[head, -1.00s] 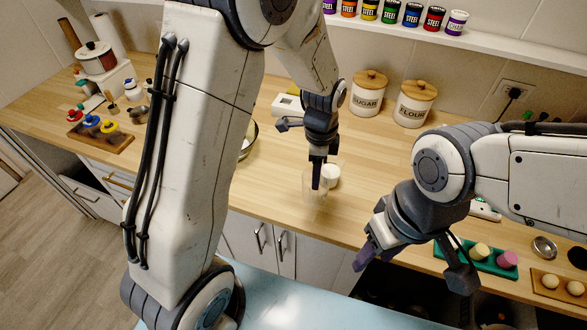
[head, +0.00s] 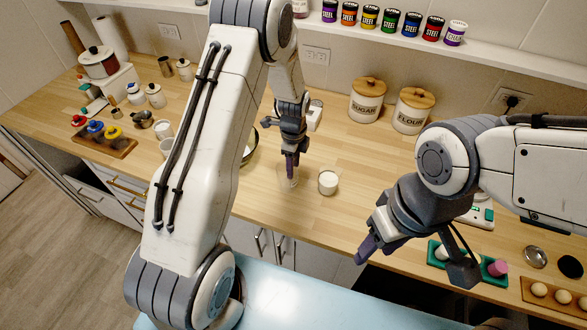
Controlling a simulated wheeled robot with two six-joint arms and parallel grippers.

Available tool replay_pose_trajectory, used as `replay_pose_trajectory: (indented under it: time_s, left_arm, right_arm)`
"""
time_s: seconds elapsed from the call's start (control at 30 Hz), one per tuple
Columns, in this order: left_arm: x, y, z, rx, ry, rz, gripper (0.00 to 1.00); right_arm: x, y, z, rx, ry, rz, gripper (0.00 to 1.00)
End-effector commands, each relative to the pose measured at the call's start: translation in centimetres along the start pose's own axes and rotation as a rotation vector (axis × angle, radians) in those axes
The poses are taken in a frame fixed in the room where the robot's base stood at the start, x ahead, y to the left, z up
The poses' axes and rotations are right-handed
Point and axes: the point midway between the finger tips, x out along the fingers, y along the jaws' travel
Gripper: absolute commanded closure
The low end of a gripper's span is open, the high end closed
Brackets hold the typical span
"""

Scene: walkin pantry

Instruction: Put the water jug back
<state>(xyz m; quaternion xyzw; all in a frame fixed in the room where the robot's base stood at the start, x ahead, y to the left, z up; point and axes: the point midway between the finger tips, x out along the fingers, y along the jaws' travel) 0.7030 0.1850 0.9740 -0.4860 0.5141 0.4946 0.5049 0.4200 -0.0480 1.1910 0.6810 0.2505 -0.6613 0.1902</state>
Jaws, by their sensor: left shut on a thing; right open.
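My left gripper (head: 291,166) points down over the middle of the counter, shut on a clear, see-through vessel that looks like the water jug (head: 287,181). The jug is faint against the wood, and its base is hard to make out, so I cannot tell whether it touches the counter. A white cup (head: 328,183) stands just right of it, apart from it.
Sugar (head: 367,101) and flour (head: 413,112) canisters stand at the back. A dark-rimmed bowl (head: 250,146) is partly hidden behind my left arm. A green tray (head: 468,264) and an egg board (head: 556,295) lie at the right. Wood right of the white cup is clear.

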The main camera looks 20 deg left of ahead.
Motion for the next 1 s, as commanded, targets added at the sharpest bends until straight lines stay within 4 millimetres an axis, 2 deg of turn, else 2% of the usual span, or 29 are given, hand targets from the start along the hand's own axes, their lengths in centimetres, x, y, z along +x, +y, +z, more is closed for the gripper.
replay_pose_trajectory:
  time_s: [0.03,0.2,0.6,0.63,0.7,1.0]
  left_arm:
    - [0.6,0.2,-0.1,0.001,0.0,0.006,1.0]
    - [2.5,0.0,-0.1,0.001,0.0,0.002,1.0]
    - [3.3,0.0,-0.1,0.0,0.0,0.0,1.0]
    - [3.3,0.0,-0.1,0.0,0.0,0.0,0.48]
    - [3.2,0.0,-0.1,0.0,0.0,0.0,0.21]
    - [3.1,0.0,-0.1,0.0,0.0,0.001,0.21]
  right_arm:
    - [-0.7,-0.1,0.0,-0.001,0.0,0.0,0.5]
    - [-1.4,-0.1,-0.1,-0.002,0.0,0.0,0.5]
    - [-0.9,-0.1,-0.1,-0.002,0.0,0.0,0.5]
    - [-0.9,-0.1,-0.1,-0.002,0.0,0.0,0.5]
    - [-1.0,-0.1,-0.1,-0.002,0.0,0.0,0.5]
    - [-1.1,-0.1,-0.1,-0.002,0.0,0.0,0.5]
